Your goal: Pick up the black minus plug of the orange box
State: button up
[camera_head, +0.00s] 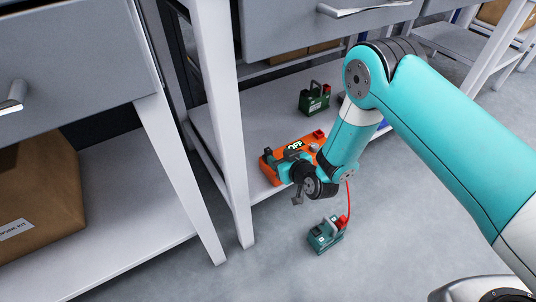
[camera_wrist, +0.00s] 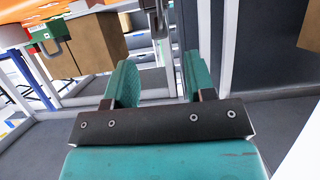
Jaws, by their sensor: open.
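The orange box (camera_head: 270,172), with a lit display reading OFF, lies on the low shelf in the head view. My gripper (camera_head: 282,166) is beside its front left part and overlaps it; contact cannot be told. My wrist and forearm hide part of the box's right side. The black minus plug cannot be made out in either view. In the wrist view my gripper (camera_wrist: 160,80) has its two teal fingers wide apart with nothing between them.
A green box (camera_head: 325,236) with a red plug stands on the floor, a red cable rising from it. Another green box (camera_head: 314,99) stands on the shelf behind. A white table leg (camera_head: 222,110) rises left of the orange box. A cardboard box (camera_head: 40,195) sits far left.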

aim_at(270, 152)
jog(key=b+x, duration=0.2)
jog(key=x, duration=0.1)
jog(key=b+x, duration=0.2)
jog(key=x, duration=0.2)
jog(key=shift+f, duration=0.25)
jog(key=shift+w+a, duration=0.2)
jog(key=shift+c, duration=0.5)
jog(key=c, duration=0.8)
